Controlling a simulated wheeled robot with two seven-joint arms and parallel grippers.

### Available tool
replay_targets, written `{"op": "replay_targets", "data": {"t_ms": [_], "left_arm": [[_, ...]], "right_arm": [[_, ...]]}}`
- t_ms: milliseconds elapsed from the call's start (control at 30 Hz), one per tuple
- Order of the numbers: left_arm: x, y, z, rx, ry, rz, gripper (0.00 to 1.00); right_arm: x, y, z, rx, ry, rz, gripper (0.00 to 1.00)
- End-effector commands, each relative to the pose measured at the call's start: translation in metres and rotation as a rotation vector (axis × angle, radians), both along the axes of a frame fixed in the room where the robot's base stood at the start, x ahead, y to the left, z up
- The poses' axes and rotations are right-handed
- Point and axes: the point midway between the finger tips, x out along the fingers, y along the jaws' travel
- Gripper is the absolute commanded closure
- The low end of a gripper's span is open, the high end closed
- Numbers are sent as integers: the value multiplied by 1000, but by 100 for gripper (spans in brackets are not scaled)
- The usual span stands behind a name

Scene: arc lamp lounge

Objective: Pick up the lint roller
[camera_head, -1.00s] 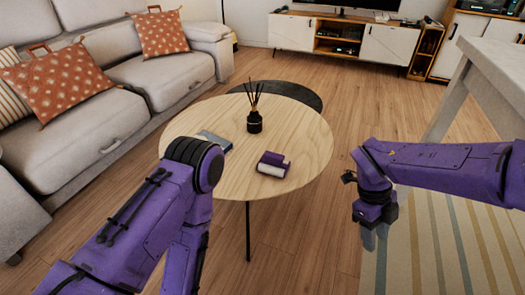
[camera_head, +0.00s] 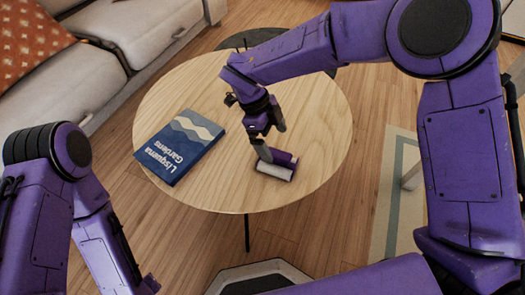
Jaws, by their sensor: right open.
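The lint roller (camera_head: 274,171), with a white roll and a purple part, lies on the round wooden coffee table (camera_head: 200,95) near its front. My right gripper (camera_head: 270,138) is open just above and behind it, fingers pointing down. One finger reaches down close to the roller's purple part; I cannot tell whether it touches. My left arm comes in at the lower left, and its gripper is not in view.
A blue book (camera_head: 179,147) lies on the table left of the roller. The diffuser is mostly hidden behind my right arm. A grey sofa (camera_head: 95,75) stands at upper left, and a striped rug (camera_head: 398,200) lies at right.

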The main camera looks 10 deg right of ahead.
Motion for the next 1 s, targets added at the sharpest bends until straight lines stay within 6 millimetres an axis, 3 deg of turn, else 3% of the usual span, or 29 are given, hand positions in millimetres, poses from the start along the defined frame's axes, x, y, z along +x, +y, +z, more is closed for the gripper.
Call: {"op": "replay_targets", "data": {"t_ms": [100, 267, 500, 800, 1000], "left_arm": [[0, 0, -12, 0, 1, -1, 57], [0, 0, -18, 0, 1, -1, 57], [0, 0, -39, 0, 1, -1, 57], [0, 0, -38, 0, 0, 0, 57], [0, 0, -38, 0, 0, 0, 57]], "right_arm": [[-5, -5, -26, -2, 3, 6, 0], [-8, -7, -43, -1, 1, 12, 0], [-14, -15, -84, -2, 2, 11, 0], [-16, -18, -88, 0, 0, 9, 0], [-16, -18, -88, 1, 1, 8, 60]]}}
